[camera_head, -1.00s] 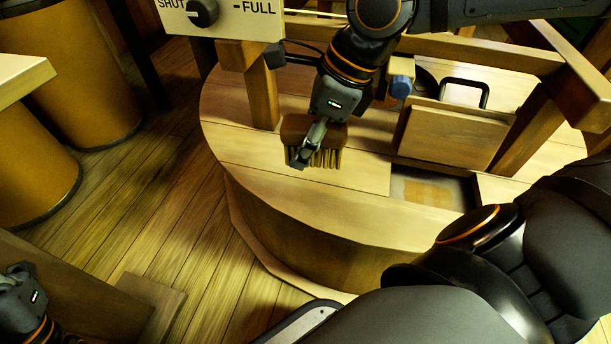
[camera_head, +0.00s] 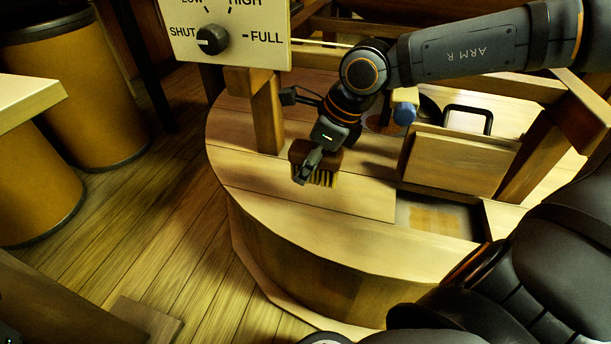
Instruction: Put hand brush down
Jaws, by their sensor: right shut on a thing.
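The hand brush (camera_head: 327,160) has a brown wooden back and pale yellow bristles pointing down. My right gripper (camera_head: 306,172) is shut on it, with the fingers across the brush's left part. The brush is over the round wooden casing (camera_head: 275,185), near its left front. The bristles look very close to the casing top; I cannot tell whether they touch it. My left gripper is not clearly shown; only a dark sliver of my left arm is at the lower left corner.
A wooden post (camera_head: 267,118) and a panel with a SHUT–FULL knob (camera_head: 212,40) stand behind left of the brush. A raised wooden flap (camera_head: 456,160) and a rectangular opening (camera_head: 432,216) are to its right. The casing top in front is clear.

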